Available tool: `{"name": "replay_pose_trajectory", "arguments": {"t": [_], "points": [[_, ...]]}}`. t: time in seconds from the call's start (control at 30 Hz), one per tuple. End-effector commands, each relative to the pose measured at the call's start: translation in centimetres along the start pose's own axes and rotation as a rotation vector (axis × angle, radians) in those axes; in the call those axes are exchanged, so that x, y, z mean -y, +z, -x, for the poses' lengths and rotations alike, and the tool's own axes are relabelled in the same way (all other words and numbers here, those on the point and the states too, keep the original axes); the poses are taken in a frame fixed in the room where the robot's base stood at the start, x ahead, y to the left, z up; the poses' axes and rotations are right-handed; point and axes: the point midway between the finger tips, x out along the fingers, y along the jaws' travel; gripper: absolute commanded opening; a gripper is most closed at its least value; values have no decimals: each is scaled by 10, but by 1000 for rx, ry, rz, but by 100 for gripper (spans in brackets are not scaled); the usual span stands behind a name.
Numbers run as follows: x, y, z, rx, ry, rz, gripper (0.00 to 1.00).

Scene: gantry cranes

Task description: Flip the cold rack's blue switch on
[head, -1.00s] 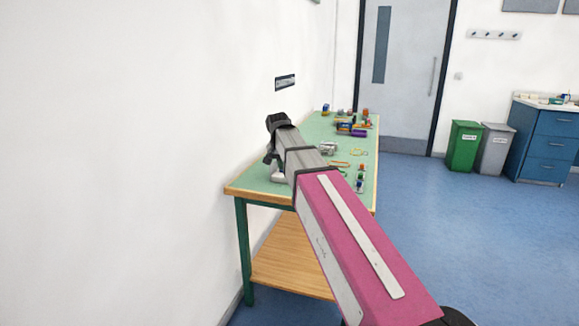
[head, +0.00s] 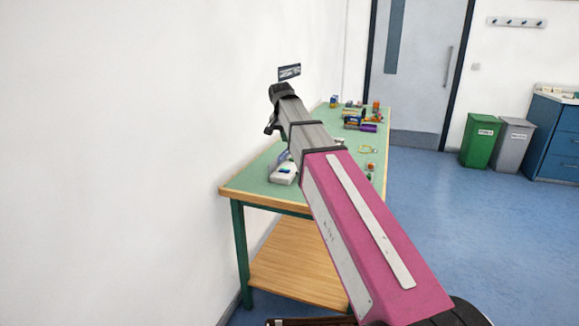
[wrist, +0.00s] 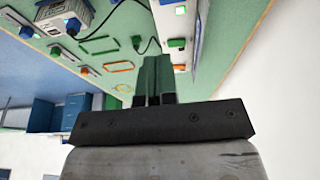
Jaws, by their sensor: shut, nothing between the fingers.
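My gripper (wrist: 155,62) is shut and empty in the wrist view, its dark fingers together over the green tabletop. Just beyond and right of the fingertips is a white unit with green parts (wrist: 175,43). Another white unit (wrist: 62,14), with a blue part (wrist: 73,27) on its front, stands at the upper left, apart from the fingers. In the head view, a white device with a blue patch (head: 284,173) sits on the near part of the table, partly behind my arm. I cannot tell which unit is the cold rack, nor make out its blue switch's position.
The green-topped bench (head: 255,184) stands along the white wall on the left. Several small coloured objects (head: 360,120) lie at its far end. A green bin (head: 480,140), a grey bin (head: 512,146) and a blue cabinet (head: 560,140) stand at the right. The blue floor between is clear.

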Motion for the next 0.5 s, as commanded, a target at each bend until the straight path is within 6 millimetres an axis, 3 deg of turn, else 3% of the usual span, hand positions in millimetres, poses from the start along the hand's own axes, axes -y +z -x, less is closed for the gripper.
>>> {"name": "replay_pose_trajectory", "arguments": {"t": [0.27,0.5], "points": [[0,0,-14,0,0,0,0],[0,0,-52,2,1,1,0]]}}
